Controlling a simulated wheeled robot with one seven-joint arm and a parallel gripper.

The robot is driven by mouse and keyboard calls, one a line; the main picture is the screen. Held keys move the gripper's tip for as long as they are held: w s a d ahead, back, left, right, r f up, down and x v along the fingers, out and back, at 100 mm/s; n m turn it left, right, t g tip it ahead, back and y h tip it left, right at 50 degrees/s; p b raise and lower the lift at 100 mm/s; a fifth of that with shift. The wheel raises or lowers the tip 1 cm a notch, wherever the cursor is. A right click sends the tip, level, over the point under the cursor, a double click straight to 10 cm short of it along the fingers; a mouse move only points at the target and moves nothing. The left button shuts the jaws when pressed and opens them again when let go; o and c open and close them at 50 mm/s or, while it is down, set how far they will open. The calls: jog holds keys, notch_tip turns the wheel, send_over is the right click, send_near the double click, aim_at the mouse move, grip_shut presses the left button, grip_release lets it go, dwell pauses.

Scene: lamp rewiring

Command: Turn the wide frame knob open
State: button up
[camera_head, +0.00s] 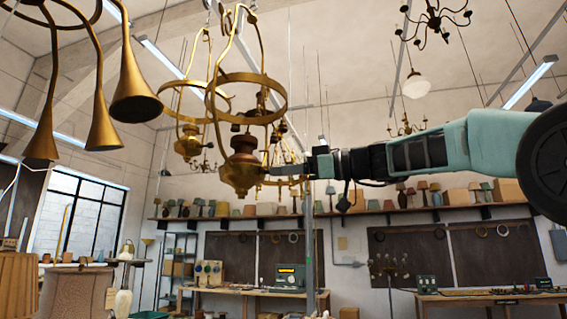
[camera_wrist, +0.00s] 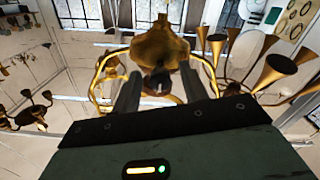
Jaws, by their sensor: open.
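A brass hanging lamp frame (camera_head: 248,78) with a large ring hangs at the centre of the head view. Its brass body with a dark reddish middle (camera_head: 243,145) sits low in the frame. My gripper (camera_head: 275,170) reaches in from the right, its tips close beside this body. In the wrist view my gripper (camera_wrist: 159,88) is open, one finger on each side of a small dark round part (camera_wrist: 157,82) below the brass body (camera_wrist: 160,45). This part may be the knob. I cannot tell whether the fingers touch it. The frame's brass arms (camera_wrist: 207,75) curve around both sides.
A second brass ring lamp (camera_head: 188,140) hangs just behind, to the left. Brass cone shades (camera_head: 135,90) hang at upper left. A dark chandelier (camera_head: 433,20) hangs at upper right. Workbenches (camera_head: 490,297) and a shelf of small lamps (camera_head: 460,205) line the back wall.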

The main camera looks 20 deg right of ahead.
jog(key=shift+w+a, duration=0.25)
jog(key=shift+a, duration=0.15)
jog(key=shift+c, duration=0.2)
grip_shut()
